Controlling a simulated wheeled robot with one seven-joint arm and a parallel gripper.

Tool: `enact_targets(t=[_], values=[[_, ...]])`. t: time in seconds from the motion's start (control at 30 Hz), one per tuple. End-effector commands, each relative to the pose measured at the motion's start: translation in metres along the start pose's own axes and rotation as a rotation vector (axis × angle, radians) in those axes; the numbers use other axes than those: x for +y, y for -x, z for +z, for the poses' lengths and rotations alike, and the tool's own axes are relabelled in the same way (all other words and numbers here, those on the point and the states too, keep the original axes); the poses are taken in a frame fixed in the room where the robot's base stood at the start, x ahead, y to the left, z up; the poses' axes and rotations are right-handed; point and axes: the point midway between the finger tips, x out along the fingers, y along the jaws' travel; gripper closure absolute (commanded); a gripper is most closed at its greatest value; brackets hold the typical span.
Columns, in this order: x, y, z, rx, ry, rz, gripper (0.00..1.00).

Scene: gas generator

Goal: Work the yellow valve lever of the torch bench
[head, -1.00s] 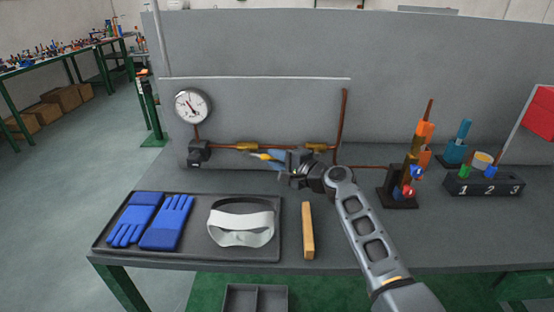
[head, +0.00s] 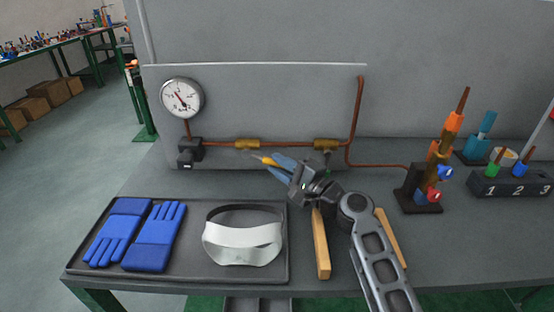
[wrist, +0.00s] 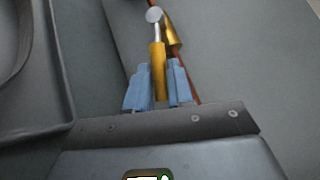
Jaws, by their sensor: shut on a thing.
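The yellow valve lever (head: 264,160) is below the left brass fitting (head: 247,143) of the copper pipe. In the wrist view, the lever (wrist: 158,72) is a yellow sleeve on a silver stem with a round pale end. My gripper (head: 275,163) reaches it from the right, with blue fingers on either side. In the wrist view, my gripper (wrist: 158,85) is shut on the lever. A white round gauge (head: 182,97) stands at the pipe's left end, above a dark block (head: 188,150).
A wooden bar (head: 321,245) lies below my gripper, another (head: 391,238) beside my arm. A torch stand (head: 420,200) and numbered rack (head: 510,185) are at the right. A grey panel (head: 280,100) stands behind.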

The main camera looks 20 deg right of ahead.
Motion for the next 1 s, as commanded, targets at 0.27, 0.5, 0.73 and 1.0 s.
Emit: enact_targets(t=[0.27,0.5,0.73,1.0], values=[[0.002,0.004,0.002,-0.002,-0.009,-0.008,1.00],[0.001,0.004,0.002,-0.002,-0.009,-0.009,0.66],[0.001,0.004,0.002,-0.002,-0.008,-0.009,0.56],[-0.011,0.004,0.006,-0.003,-0.006,-0.010,0.56]])
